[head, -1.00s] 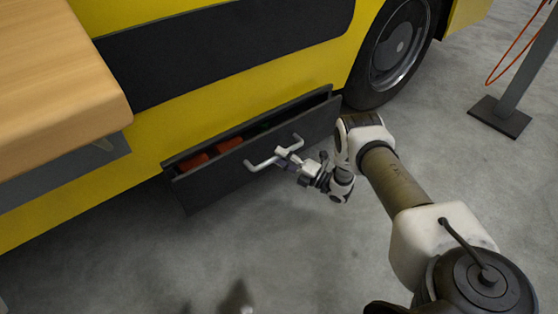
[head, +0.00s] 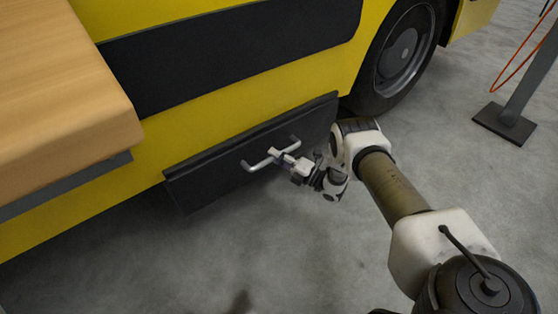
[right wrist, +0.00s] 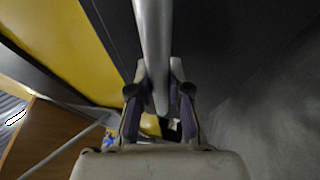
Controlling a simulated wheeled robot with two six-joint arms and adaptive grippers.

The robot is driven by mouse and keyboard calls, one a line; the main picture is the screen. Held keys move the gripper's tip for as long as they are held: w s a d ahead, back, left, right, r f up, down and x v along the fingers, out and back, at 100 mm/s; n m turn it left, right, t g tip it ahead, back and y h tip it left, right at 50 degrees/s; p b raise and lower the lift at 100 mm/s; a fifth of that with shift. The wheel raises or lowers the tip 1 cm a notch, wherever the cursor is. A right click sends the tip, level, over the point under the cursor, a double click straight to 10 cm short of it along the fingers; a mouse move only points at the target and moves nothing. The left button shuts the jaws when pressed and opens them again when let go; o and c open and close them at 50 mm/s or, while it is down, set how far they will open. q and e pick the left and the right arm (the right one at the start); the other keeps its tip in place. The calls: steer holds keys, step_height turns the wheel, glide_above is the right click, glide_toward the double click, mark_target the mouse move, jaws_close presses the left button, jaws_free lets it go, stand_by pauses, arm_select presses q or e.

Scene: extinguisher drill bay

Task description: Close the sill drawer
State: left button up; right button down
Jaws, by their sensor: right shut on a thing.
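The sill drawer (head: 215,178) is a dark panel low on the yellow vehicle's side in the head view. It sits nearly flush, with no inside visible over its top edge. Its pale bar handle (head: 258,164) runs along the front. My right gripper (head: 284,157) is shut on the handle near its middle. In the right wrist view, the handle bar (right wrist: 152,50) passes between the two fingers of my right gripper (right wrist: 158,95). My left gripper is not in view.
A wooden bench top (head: 60,100) stands at the left, close to the vehicle (head: 250,90). A wheel (head: 402,55) is to the right of the drawer. A dark post base (head: 504,123) stands at the far right. The concrete floor before the drawer is clear.

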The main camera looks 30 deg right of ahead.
steer(key=shift+w, duration=0.15)
steer(key=c, duration=1.1)
jaws_free()
steer(key=v, duration=1.2)
